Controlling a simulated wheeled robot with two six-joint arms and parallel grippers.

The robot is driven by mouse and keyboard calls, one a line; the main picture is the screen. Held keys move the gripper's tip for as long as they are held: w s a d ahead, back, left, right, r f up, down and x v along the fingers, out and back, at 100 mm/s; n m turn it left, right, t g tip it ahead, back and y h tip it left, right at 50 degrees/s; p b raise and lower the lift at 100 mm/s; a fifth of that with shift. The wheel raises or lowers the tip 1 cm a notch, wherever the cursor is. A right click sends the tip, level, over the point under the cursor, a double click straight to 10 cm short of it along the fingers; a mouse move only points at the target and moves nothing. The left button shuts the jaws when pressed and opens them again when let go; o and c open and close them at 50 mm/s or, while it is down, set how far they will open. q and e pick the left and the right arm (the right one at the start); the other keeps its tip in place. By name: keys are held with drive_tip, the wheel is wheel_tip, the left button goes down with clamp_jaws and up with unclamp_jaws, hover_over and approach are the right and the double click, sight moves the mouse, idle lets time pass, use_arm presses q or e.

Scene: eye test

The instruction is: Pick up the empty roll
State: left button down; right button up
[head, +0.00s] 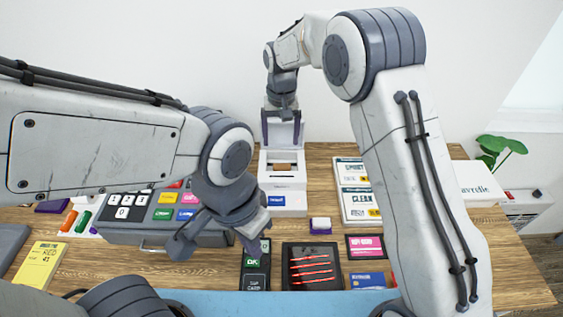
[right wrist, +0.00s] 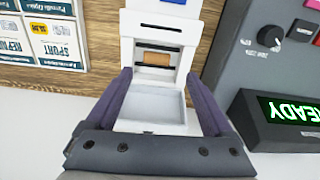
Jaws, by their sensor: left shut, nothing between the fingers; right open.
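The empty roll is a small brown cardboard tube (head: 283,167) lying crosswise in the open bay of a white printer (head: 284,185) at the back middle of the table. The right wrist view shows the tube (right wrist: 157,59) in the bay, with the printer's open lid (right wrist: 155,105) nearer to me. My right gripper (head: 283,136) is open and empty, above and behind the bay. Its purple fingers (right wrist: 157,77) stand either side of the lid, and the tube lies beyond their tips. My left gripper (head: 253,243) is shut and empty, low over a dark card terminal (head: 256,275).
A grey cash register (head: 190,238) stands left of the printer. In front lie a purple-and-white block (head: 320,226), a dark tray with red lines (head: 331,252) and a pink card (head: 367,247). A plant (head: 497,148) is at the right.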

wheel_tip(320, 180, down, 2)
drive_tip(key=w, duration=0.3)
drive_tip(key=p, duration=0.2)
hover_over(282, 164)
drive_tip(key=shift+m, duration=0.3)
wheel_tip(282, 164, down, 5)
drive_tip(key=shift+w+f, duration=0.1)
wheel_tip(282, 164, down, 5)
drive_tip(key=p, duration=0.3)
drive_tip(key=shift+w+f, duration=0.1)
drive_tip(key=shift+f, duration=0.1)
drive_tip(key=c, duration=1.1)
